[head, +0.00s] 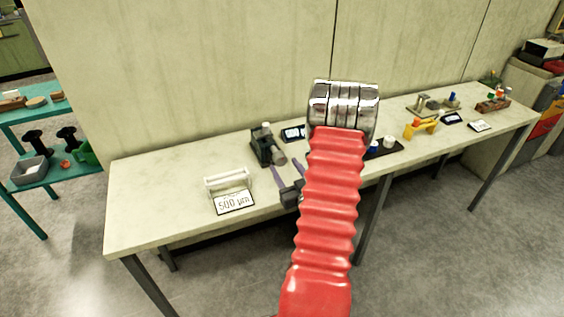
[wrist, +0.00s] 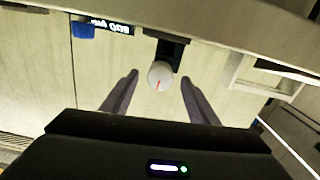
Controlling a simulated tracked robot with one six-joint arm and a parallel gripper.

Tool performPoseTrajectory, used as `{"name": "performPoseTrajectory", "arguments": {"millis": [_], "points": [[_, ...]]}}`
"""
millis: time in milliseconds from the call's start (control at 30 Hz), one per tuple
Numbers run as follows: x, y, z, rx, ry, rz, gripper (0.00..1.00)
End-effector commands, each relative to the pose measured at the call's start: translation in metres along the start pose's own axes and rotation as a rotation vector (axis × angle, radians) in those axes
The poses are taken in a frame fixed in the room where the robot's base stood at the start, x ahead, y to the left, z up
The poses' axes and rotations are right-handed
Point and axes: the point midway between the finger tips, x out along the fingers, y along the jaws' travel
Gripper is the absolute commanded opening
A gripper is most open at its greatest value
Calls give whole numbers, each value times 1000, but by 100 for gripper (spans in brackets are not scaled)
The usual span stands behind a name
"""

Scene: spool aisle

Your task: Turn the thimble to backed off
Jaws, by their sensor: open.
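The thimble (head: 280,158) is a grey cylinder at the front of a dark bench gauge (head: 262,147) on the table. In the wrist view its round pale end (wrist: 160,75) faces me and carries a short red line. My gripper (head: 287,170) is open in front of the gauge. In the wrist view the fingers of my gripper (wrist: 159,77) stand on either side of the thimble, with a gap on each side. I cannot tell how deep the fingertips reach. A small dark display (head: 294,133) stands beside the gauge; its reading is not clear.
A white card (head: 234,203) reading "500 µm" lies before a white rack (head: 227,181) at left. A dark tray (head: 392,147) with small pots is right of my red arm. A yellow holder (head: 421,128) stands further right.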

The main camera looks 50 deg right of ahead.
Motion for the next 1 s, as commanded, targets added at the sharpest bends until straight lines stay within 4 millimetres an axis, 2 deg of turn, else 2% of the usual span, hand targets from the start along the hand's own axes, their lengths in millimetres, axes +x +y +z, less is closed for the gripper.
{"name": "performPoseTrajectory", "arguments": {"millis": [100,300,633,1000], "points": [[18,-1,0,-1,2,-2,54],[36,-1,0,0,1,-1,54],[39,0,0,0,0,0,54],[38,0,0,0,0,0,29]]}}
